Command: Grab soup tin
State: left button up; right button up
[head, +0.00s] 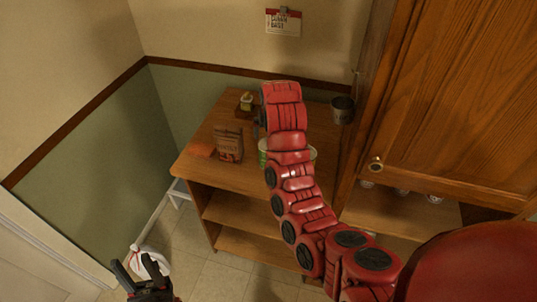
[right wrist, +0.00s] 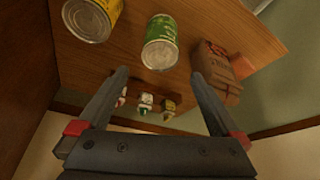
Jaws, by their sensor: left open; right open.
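Two tins show in the right wrist view: one with a green label (right wrist: 168,38) and one with a yellow label (right wrist: 94,16), cut by the top edge. I cannot read which is soup. My right gripper (right wrist: 157,76) is open and empty, with the green tin beyond its fingertips, roughly between them and apart. In the head view my red right arm hides that gripper and most of the tins; a green edge (head: 262,152) shows beside the arm on the wooden shelf unit. My left gripper (head: 137,268) is open and empty, low at the left, far from the shelf.
A brown paper bag (head: 229,144) stands left of my right arm; it also shows in the right wrist view (right wrist: 216,70). Several small bottles (right wrist: 146,103) stand in a row. A metal bucket (head: 342,109) hangs beside the wooden cabinet (head: 450,90). A white object (head: 158,257) is near my left gripper.

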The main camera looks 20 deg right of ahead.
aim_at(262, 143)
jog(key=b+x, duration=0.8)
jog(key=b, duration=0.1)
jog(key=shift+s+f, duration=0.15)
jog(key=shift+f, duration=0.05)
jog(key=shift+w+f+p, duration=0.2)
jog(key=shift+w+p, duration=0.05)
jog(key=shift+p, duration=0.75)
jog(key=shift+p+x, duration=0.45)
jog(key=shift+x, duration=0.75)
jog(key=shift+w+f, duration=0.1)
jog(key=shift+f, duration=0.3)
jog(key=p+x, duration=0.3)
jog(key=x, duration=0.1)
jog(key=shift+w+f, duration=0.25)
jog(key=shift+f, duration=0.4)
